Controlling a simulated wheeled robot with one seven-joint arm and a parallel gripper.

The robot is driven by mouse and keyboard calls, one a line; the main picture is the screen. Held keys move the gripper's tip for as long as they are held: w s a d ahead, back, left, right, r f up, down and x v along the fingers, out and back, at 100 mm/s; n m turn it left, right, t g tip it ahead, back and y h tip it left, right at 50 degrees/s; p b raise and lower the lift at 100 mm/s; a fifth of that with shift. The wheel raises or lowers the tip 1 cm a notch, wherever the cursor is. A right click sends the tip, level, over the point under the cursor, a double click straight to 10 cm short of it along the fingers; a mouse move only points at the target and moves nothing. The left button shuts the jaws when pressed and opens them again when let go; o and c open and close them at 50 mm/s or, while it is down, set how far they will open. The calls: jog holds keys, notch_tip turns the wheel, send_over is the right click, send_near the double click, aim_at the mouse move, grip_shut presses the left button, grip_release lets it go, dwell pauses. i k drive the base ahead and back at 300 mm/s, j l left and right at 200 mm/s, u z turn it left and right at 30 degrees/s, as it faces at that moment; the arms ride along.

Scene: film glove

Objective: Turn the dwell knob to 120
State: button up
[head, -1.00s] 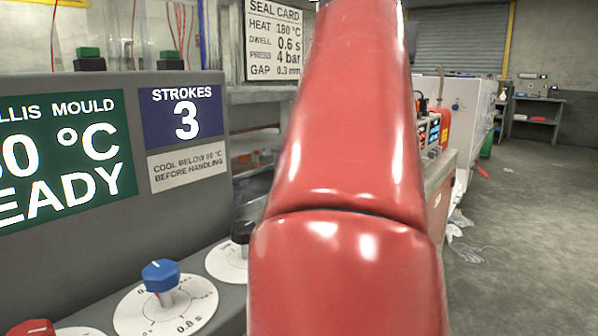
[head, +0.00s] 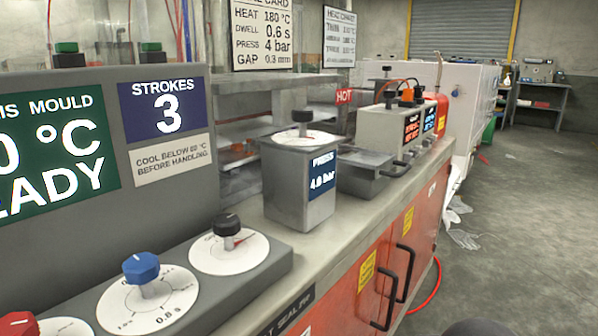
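The blue knob (head: 141,267) stands on a white round dial (head: 172,319) marked 0.8 s at its lower right. Its other marks are too small or covered to read, and I read no 120 on it. The knob labels are not in view. A red knob (head: 17,325) is cut off at the lower left, on its own white dial (head: 65,328). A black knob (head: 228,226) stands on another white dial (head: 228,258) to the right of the blue one. My gripper is not in view.
A screen (head: 55,150) ending in "ADY" and a strokes screen (head: 165,105) reading 3 stand behind the knobs. A grey press box (head: 295,185) reads 4.0 bar. The seal card (head: 262,35) gives dwell 0.6 s. The floor (head: 530,220) at right is mostly clear.

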aim_at(140, 270)
jog(key=k+u, duration=0.15)
jog(key=u, duration=0.25)
jog(key=k+j+u, duration=0.1)
jog(key=u, duration=0.3)
jog(key=k+j+u, duration=0.1)
jog(key=u, duration=0.35)
